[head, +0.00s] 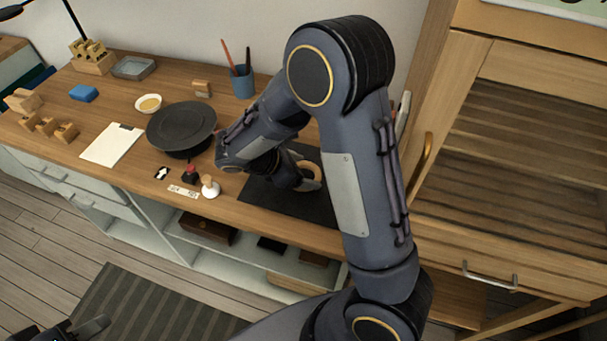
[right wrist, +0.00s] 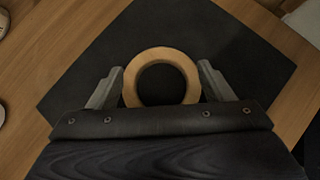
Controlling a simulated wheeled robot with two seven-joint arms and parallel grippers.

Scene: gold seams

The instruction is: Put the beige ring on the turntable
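The beige ring (right wrist: 161,55) lies flat on the dark mat (right wrist: 215,35), between the two fingers of my right gripper (right wrist: 160,72). The fingers stand apart on either side of it, with a small gap at the right finger. In the head view my right gripper (head: 292,178) is low over the mat, and part of the ring (head: 314,172) shows beside it. The turntable (head: 181,125), a round black disc, stands on the desk left of the mat, its top empty. My left gripper (head: 80,330) is partly in view at the bottom left, away from the desk.
A white-based stamp (head: 210,188), a small red-topped item (head: 190,174) and a label strip (head: 183,192) lie between turntable and mat. A blue pen cup (head: 242,82), a small bowl (head: 148,104) and a clipboard (head: 112,144) surround the turntable. My right arm hides the desk's right part.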

